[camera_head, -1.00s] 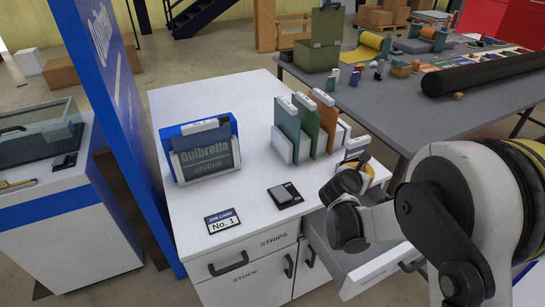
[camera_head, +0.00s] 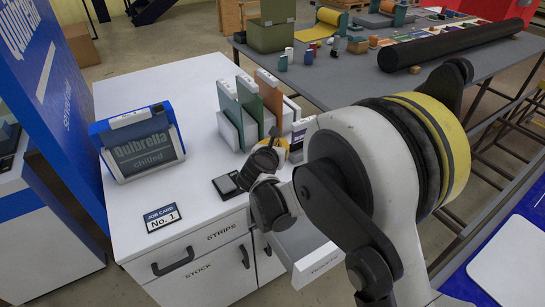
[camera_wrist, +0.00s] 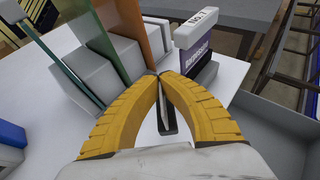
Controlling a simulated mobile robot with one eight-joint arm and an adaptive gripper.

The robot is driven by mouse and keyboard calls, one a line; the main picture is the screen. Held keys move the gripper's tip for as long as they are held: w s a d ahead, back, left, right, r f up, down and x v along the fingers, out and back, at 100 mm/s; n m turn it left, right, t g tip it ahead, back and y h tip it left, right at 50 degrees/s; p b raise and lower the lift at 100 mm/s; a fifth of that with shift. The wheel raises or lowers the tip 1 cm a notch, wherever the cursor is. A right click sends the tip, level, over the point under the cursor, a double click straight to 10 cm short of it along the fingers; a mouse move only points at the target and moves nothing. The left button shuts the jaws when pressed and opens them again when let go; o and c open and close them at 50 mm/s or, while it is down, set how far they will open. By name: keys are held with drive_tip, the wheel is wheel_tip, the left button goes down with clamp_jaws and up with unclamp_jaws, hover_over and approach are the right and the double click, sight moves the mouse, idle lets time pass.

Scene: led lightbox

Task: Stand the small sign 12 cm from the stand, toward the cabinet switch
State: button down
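A small purple sign (camera_head: 299,132) with a white top label stands on the white cabinet top (camera_head: 186,93), right of a rack. In the wrist view the small sign (camera_wrist: 192,56) is upright, just beyond and right of the fingertips. My gripper (camera_head: 284,148) is low over the cabinet top beside it; in the wrist view its yellow fingers (camera_wrist: 160,76) meet at their tips. A dark strip with a pale face shows through the gap behind them; I cannot tell what it is. The switch (camera_head: 227,185), black with a grey face, lies flat left of my gripper. I cannot tell which thing is the stand.
A rack of coloured panels (camera_head: 249,104) stands close left of my fingers. A blue-framed Quibrella sign (camera_head: 142,143) and a job card (camera_head: 162,217) are further left. An open drawer (camera_head: 309,255) juts out below my arm. A grey table (camera_head: 360,85) stands behind.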

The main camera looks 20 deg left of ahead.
drive_tip(key=shift+w+a+f, duration=0.25)
drive_tip(key=shift+a+f, duration=0.2)
drive_tip(key=shift+a, duration=0.15)
drive_tip(key=shift+d+f+b, duration=0.1)
drive_tip(key=shift+f+b, duration=1)
drive_tip(key=shift+f, duration=0.75)
drive_tip(key=shift+f, duration=0.1)
drive_tip(key=shift+f, duration=0.15)
drive_tip(key=c, duration=1.6)
unclamp_jaws()
drive_tip(key=shift+r, duration=0.4)
drive_tip(key=p+v, duration=0.3)
drive_tip(key=v, duration=0.9)
drive_tip(key=shift+f, duration=0.25)
